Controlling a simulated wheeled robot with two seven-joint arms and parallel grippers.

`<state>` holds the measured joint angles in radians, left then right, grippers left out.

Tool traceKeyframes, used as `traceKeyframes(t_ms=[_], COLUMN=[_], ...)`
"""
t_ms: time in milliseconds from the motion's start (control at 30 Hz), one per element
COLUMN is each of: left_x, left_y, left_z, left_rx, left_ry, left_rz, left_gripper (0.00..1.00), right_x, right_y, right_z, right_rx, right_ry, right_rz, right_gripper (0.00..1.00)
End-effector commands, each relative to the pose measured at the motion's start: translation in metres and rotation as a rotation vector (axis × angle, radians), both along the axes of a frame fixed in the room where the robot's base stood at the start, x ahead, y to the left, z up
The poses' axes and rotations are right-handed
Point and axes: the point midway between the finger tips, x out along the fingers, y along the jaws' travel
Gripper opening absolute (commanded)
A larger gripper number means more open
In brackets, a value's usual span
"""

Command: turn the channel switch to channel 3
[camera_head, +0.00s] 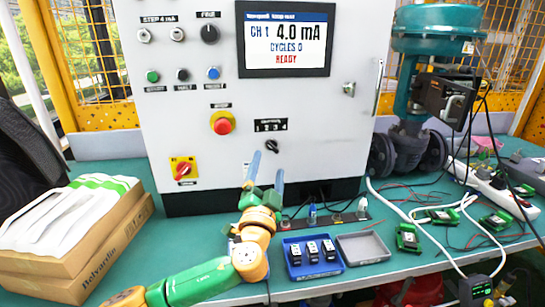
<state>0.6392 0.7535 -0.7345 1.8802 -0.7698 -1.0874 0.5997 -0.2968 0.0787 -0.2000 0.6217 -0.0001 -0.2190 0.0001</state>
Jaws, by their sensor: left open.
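The channel switch (271,146) is a small dark knob on the front of the light grey control cabinet, below a label with the numbers 1 to 4. Which number its pointer faces is too small to tell. The cabinet's screen (286,39) reads CH 1, 4.0 mA, CYCLES 0 and READY. My left gripper (267,166) is open and empty, its blue-tipped fingers pointing up at the cabinet just below the switch. The knob shows above and between the fingertips, with no visible grip on it. My right gripper is not in view.
A red emergency button (222,123) and a red-yellow switch (184,169) sit left of the channel switch. A blue tray (313,273) with black modules, a grey tray (363,248) and cables lie on the green table. Cardboard boxes (75,262) stand left, a teal valve (437,25) right.

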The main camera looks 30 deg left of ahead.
Motion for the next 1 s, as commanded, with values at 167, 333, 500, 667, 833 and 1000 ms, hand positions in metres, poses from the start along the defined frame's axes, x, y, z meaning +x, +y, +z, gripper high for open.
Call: traceKeyframes(t_ms=[167,333,500,667,833,1000], left_x=[0.03,0.045,0.049,0.048,0.048,0.048], left_y=[0.012,0.017,0.019,0.018,0.018,0.018], left_z=[0.013,0.016,0.016,0.015,0.015,0.015], left_rx=[-0.001,-0.002,-0.003,-0.003,-0.003,-0.002], left_ry=[0.0,0.002,0.002,0.002,0.003,0.003], left_rz=[0.003,0.001,0.0,0.0,0.0,0.001], left_gripper=[0.8,0.8,0.8,0.72,0.26,0.0], right_x=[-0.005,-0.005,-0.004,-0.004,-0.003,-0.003], right_y=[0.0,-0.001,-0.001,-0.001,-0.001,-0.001], right_z=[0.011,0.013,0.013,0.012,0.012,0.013], right_rx=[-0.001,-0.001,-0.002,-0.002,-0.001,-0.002], right_ry=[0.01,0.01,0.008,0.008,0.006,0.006], right_rz=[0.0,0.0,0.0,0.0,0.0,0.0], right_gripper=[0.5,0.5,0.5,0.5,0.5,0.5])
